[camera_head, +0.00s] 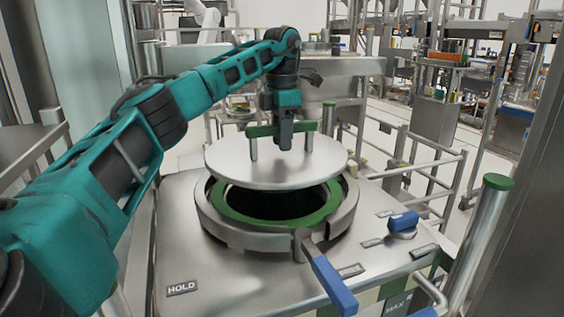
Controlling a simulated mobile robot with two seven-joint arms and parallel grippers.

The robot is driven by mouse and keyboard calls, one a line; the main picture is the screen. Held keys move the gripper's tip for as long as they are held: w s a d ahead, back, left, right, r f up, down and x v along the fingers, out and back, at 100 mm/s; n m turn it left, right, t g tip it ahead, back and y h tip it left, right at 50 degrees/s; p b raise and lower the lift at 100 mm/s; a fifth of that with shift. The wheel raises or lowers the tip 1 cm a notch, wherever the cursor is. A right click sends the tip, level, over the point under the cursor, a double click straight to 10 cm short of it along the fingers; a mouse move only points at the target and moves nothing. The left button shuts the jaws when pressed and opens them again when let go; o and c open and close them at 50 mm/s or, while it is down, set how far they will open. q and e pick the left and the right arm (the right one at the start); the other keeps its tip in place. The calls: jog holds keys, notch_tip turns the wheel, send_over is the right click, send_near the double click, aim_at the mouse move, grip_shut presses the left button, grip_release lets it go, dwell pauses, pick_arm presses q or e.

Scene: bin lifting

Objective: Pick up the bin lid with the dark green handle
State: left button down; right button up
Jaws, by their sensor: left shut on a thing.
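The round metal bin lid (240,170) hangs above the bin opening, roughly level. A gap shows between it and the bin's rim at the front. Its dark green handle (259,131) is a bar on two posts on top of the lid. My left gripper (285,140) comes down from above and is shut on the handle near its middle. The fingertips partly hide the bar. The bin opening (228,212) has a green inner ring and a dark interior, and a metal collar surrounds it. My right gripper is not in view.
A blue-handled lever (333,286) sticks out from the collar at the front. A blue knob (403,222) sits on the metal top to the right. A green-capped post (484,235) and railings stand at the right. Shelving and machinery fill the background.

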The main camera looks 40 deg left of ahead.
pick_arm(q)
notch_tip(320, 180, up, 12)
jog(key=shift+f, duration=0.25)
dwell(0.6)
